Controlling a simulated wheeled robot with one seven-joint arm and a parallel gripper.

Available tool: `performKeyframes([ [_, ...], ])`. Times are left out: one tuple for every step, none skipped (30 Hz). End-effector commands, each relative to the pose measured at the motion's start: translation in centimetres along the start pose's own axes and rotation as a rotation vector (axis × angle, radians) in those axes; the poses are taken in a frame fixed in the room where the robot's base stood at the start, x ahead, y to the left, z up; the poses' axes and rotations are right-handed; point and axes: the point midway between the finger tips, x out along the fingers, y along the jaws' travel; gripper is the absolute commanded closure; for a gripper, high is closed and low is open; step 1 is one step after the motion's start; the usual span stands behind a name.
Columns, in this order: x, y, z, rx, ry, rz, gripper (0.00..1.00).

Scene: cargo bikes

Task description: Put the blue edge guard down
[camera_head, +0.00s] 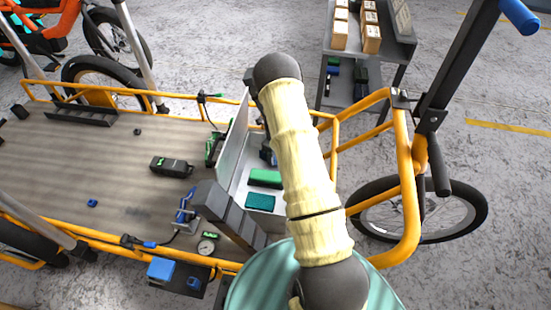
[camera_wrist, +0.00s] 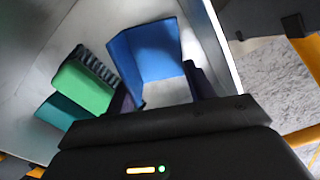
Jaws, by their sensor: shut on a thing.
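The blue edge guard (camera_wrist: 147,50) is an L-shaped blue piece in the wrist view. My gripper (camera_wrist: 160,84) is shut on its near end, with one dark finger on each side. The guard is over or inside a pale grey bin (camera_wrist: 33,32); I cannot tell whether it touches the floor of the bin. In the head view my arm hides the guard and most of the gripper.
A black case (camera_head: 171,166) lies left.

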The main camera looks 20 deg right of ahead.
Motion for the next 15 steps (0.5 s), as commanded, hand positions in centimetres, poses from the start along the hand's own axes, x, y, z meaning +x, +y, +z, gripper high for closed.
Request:
performKeyframes([
  [1.07, -0.01, -0.07, 0.002, 0.0, 0.002, 0.71],
  [1.29, -0.03, -0.09, 0.003, 0.0, 0.002, 0.71],
  [1.42, -0.07, -0.1, 0.004, 0.0, 0.001, 0.72],
  [1.44, -0.08, -0.09, 0.003, 0.0, 0.001, 0.72],
  [1.41, -0.06, -0.07, 0.003, 0.0, 0.0, 0.72],
  [1.35, -0.02, -0.01, 0.002, -0.001, 0.0, 0.72],
  [1.32, 0.04, 0.05, 0.0, -0.001, 0.0, 0.72],
  [1.32, 0.07, 0.07, -0.001, -0.001, 0.0, 0.72],
  [1.32, 0.13, 0.13, -0.002, 0.0, 0.0, 0.72],
  [1.32, 0.17, 0.17, -0.003, 0.0, 0.0, 0.72],
  [1.33, 0.21, 0.2, -0.004, 0.0, 0.0, 0.72],
  [1.4, 0.24, 0.23, -0.004, 0.0, 0.0, 0.72],
  [1.5, 0.26, 0.24, -0.005, 0.0, 0.0, 0.72],
  [1.58, 0.28, 0.26, -0.005, 0.0, 0.001, 0.71],
  [1.53, 0.29, 0.29, -0.005, -0.001, 0.0, 0.41],
])
